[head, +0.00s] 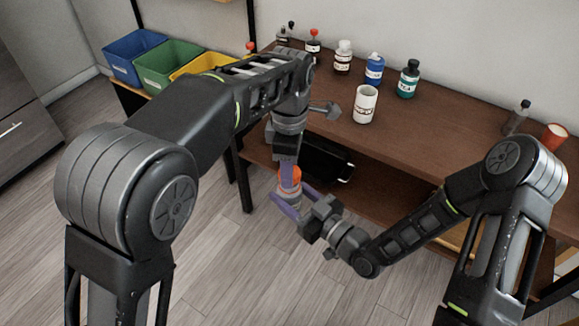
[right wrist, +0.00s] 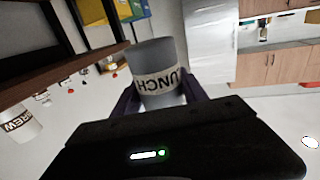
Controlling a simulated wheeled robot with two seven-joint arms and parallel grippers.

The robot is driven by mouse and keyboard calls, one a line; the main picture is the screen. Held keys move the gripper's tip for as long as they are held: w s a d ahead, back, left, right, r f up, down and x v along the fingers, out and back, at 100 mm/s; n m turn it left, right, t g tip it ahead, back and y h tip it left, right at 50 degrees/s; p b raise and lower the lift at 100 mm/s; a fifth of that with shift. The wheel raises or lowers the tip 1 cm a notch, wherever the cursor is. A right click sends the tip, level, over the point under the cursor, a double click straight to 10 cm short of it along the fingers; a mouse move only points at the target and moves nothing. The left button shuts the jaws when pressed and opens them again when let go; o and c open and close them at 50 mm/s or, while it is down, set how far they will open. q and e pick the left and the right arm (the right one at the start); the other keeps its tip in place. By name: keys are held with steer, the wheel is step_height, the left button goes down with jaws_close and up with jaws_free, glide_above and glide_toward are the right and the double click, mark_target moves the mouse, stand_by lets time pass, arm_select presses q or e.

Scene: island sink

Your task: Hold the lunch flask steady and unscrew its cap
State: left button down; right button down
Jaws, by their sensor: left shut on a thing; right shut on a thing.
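The lunch flask is held in the air in front of the table. In the right wrist view the flask (right wrist: 160,72) is a grey cylinder with a cream label reading LUNCH, upside down in that picture. My right gripper (head: 296,202) is shut around the flask's body, with purple fingers on either side. The orange cap (head: 296,173) shows in the head view at the upper end of the flask. My left gripper (head: 288,177) comes down from above and is shut on the cap. The fingers partly hide the cap and body. Whether the cap's thread is engaged cannot be seen.
The brown table (head: 425,120) carries a white mug (head: 365,104), a blue bottle (head: 374,69), a green bottle (head: 408,79) and other small containers. Blue (head: 135,54), green (head: 168,66) and yellow bins stand at the left. A black case (head: 325,160) lies on the lower shelf.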

arm_select(q)
steer(key=shift+r, duration=1.95)
